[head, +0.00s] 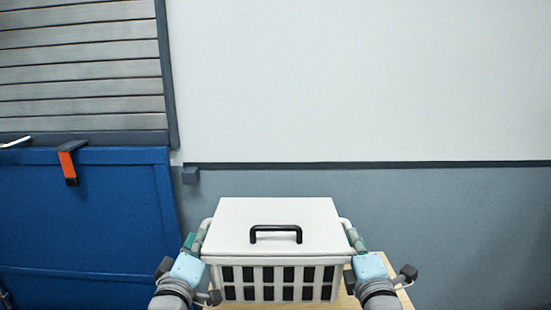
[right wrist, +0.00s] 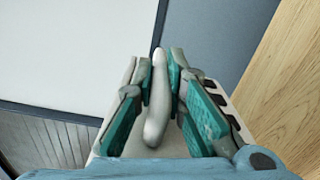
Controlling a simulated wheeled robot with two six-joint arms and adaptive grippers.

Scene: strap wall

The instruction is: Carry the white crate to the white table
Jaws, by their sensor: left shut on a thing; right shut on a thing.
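The white crate (head: 267,273) has a flat lid with a black handle and dark slots along its front. It is level in the head view, over or on a light wooden surface (head: 345,299); I cannot tell whether it touches. My left gripper (head: 195,237) is shut on the crate's left side handle. My right gripper (head: 353,236) is shut on the right side handle. The right wrist view shows this white handle (right wrist: 158,100) between the teal fingers (right wrist: 165,85). No white table is identifiable in either view.
A blue cabinet (head: 85,215) stands at the left, with an orange and black strap (head: 68,165) over its top edge. Grey slats (head: 80,70) are above it. A white and grey wall (head: 400,90) is behind the crate. The floor to the right is not visible.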

